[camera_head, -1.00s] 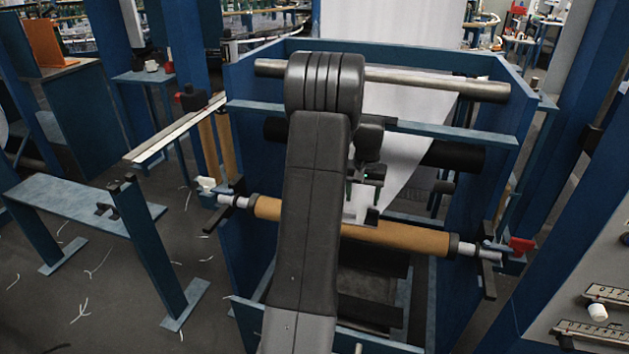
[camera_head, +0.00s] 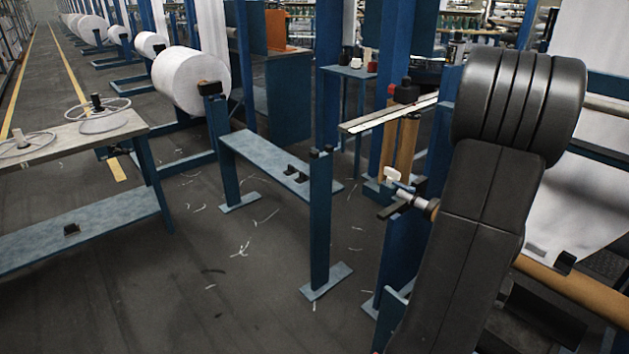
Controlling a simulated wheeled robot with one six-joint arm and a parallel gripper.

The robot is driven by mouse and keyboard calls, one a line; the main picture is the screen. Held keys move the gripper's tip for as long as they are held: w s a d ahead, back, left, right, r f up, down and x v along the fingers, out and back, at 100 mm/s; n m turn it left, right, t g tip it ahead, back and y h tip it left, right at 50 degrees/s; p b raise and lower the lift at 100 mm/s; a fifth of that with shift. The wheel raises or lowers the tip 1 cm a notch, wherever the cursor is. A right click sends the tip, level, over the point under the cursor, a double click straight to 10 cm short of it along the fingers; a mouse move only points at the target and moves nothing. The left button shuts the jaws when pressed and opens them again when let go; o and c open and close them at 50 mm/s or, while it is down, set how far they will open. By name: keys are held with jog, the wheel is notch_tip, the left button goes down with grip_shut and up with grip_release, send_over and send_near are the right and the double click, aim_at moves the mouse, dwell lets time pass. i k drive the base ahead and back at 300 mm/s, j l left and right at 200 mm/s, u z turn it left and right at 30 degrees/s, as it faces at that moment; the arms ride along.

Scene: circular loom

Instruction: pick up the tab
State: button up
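A white cloth (camera_head: 580,205) hangs down toward a brown roller (camera_head: 585,290) at the right. A small black piece (camera_head: 565,262) stands at the cloth's lower edge by the roller, and a small grey patch (camera_head: 537,250) shows left of it. I cannot tell whether either of these is the tab. My arm's thick dark links stand in front of the loom and cover part of the roller and cloth. My gripper is not visible; it may be behind my arm.
The blue loom frame (camera_head: 400,240) stands at the right, with a rail (camera_head: 388,115) jutting left. Left are a low blue stand (camera_head: 275,165), a white fabric roll (camera_head: 190,80) and a grey table (camera_head: 75,140). Open floor (camera_head: 235,300) with white scraps lies between.

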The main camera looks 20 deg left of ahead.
aim_at(303, 177)
jog(key=j+z, duration=0.15)
jog(key=j, duration=1.75)
jog(key=i+j, duration=0.25)
jog(key=j, duration=0.15)
jog(key=i+j, duration=0.25)
jog(key=j, duration=0.15)
jog(key=i+j+z, duration=0.1)
jog(key=i+j, duration=0.35)
jog(key=j, duration=0.3)
jog(key=i+j, duration=0.25)
jog(key=j, duration=0.2)
jog(key=i+j, duration=0.15)
jog(key=i, duration=0.15)
jog(key=i+j, duration=0.15)
jog(key=i+z, duration=0.05)
jog(key=i, duration=0.05)
